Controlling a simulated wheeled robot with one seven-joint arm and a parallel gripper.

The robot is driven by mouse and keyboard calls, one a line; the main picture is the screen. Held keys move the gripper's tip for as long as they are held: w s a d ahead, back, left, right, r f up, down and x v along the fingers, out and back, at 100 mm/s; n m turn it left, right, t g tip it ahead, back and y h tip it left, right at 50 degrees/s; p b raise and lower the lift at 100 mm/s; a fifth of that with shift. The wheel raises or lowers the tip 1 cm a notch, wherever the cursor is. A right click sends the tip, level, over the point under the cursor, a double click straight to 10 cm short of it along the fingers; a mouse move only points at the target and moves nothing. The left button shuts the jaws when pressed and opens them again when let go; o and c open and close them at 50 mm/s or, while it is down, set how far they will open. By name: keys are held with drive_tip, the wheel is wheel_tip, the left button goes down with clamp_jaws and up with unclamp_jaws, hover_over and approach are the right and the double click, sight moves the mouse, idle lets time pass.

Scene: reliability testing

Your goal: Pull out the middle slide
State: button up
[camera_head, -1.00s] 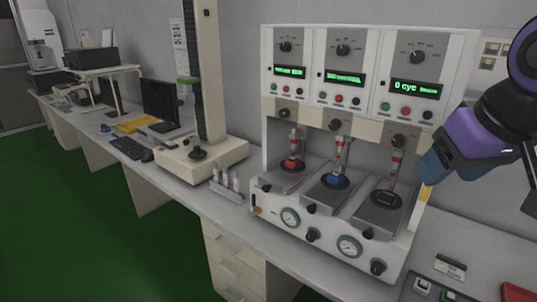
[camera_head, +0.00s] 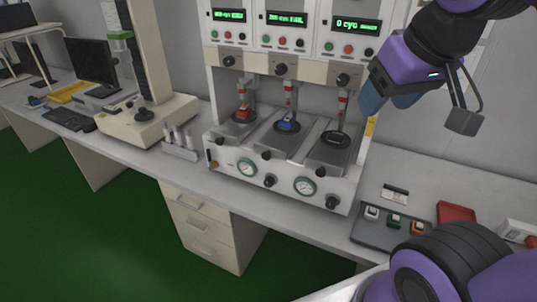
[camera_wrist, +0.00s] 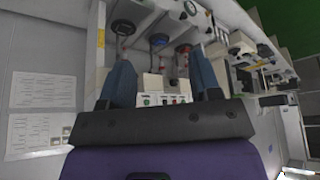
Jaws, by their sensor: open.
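The test machine (camera_head: 262,178) has three sloping slides side by side under its control panels. The middle slide (camera_head: 283,143) is a grey plate bearing a blue piece (camera_head: 289,126) under a plunger, with a small dark knob (camera_head: 266,155) at its front. The left slide bears a red piece (camera_head: 244,114); the right slide (camera_head: 331,155) bears a dark grey piece. The blue piece also shows in the wrist view (camera_wrist: 158,39). My gripper (camera_head: 388,98) is open and empty, to the upper right of the slides. Its two blue fingers (camera_wrist: 163,80) stand apart in the wrist view, touching no slide.
Gauges (camera_head: 305,185) and knobs line the machine's front. A tray with small coloured blocks (camera_head: 392,222) and a red box (camera_head: 456,213) lie on the right. A beige instrument with a tall column (camera_head: 148,120) stands left. The floor before the bench is clear.

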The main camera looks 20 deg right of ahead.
drive_tip(key=w+a+f+n+g+h, duration=0.2)
drive_tip(key=w+f+n+g+h, duration=0.3)
drive_tip(key=w+f+n+h, duration=0.9)
drive_tip(key=n+t+y, duration=0.1)
drive_tip(key=n+t, duration=1.1)
drive_tip(key=n, duration=0.1)
approach(265, 157)
drive_tip(key=x, duration=0.9)
drive_tip(key=shift+r, duration=0.1)
